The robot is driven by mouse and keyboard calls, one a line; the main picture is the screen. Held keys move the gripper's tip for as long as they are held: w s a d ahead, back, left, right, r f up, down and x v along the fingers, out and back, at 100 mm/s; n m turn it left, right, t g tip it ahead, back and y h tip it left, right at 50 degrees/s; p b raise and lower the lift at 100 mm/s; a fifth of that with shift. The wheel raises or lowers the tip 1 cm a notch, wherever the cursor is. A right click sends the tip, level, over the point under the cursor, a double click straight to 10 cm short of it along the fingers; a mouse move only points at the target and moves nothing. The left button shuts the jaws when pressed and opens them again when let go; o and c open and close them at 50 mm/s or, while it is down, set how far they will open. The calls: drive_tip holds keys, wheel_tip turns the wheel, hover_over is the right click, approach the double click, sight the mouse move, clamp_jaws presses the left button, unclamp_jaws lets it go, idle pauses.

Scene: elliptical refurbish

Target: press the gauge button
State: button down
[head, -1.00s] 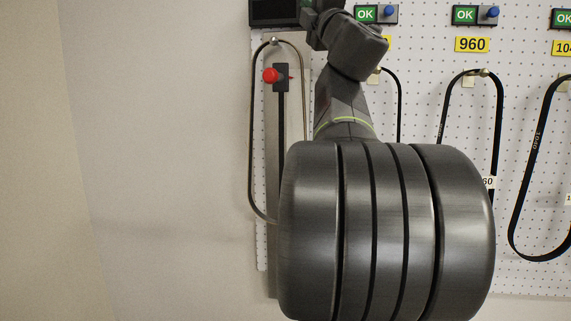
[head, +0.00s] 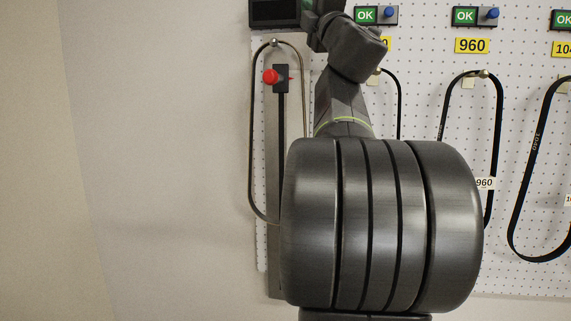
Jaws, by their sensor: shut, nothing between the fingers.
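The gauge on the pegboard has a dark display box (head: 274,13) at the top, cut by the picture's upper edge. A red knob (head: 271,77) sits on a dark slider (head: 281,78) below it, inside a hanging belt loop (head: 252,130). My gripper (head: 324,22) is at the top edge, just right of the display box, seen from behind and partly cut off. It is shut and empty. Its fingertips are not distinct. A small green patch shows between it and the display box. The gauge button cannot be made out; whether my gripper touches anything there is unclear.
My large arm link covers the lower middle. To the right, green OK displays (head: 366,15) with blue buttons (head: 390,12) sit above yellow labels (head: 472,45) and hanging belts (head: 499,120). The plain wall (head: 160,160) at left is clear.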

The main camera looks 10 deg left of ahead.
idle(0.4)
drive_tip(key=shift+s, duration=0.6)
drive_tip(key=s, duration=0.6)
drive_tip(key=shift+b, duration=0.35)
drive_tip(key=shift+w, duration=0.1)
idle(0.9)
